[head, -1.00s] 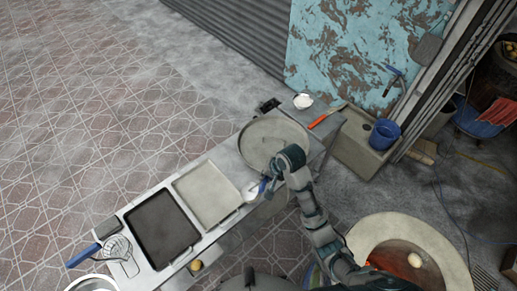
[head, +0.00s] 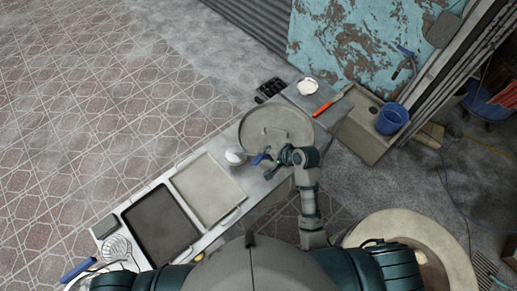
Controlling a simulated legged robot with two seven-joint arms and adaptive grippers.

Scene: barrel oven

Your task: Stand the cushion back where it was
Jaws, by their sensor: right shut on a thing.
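The cushion (head: 235,156) looks like a small white dome with a blue handle. It is at the left edge of the round tray, over or on the metal counter (head: 272,183); I cannot tell whether it touches. My right gripper (head: 270,159) is shut on its blue handle (head: 259,157), just right of the dome. The fingers are small and partly hidden by the wrist. My left gripper is out of view.
A round tray (head: 297,122) holds a pale flat piece. A light tray (head: 222,204) and a dark tray (head: 153,231) lie farther left. A white bowl (head: 307,87) and a red-handled tool (head: 323,108) are at the far end. The round oven (head: 440,232) is right.

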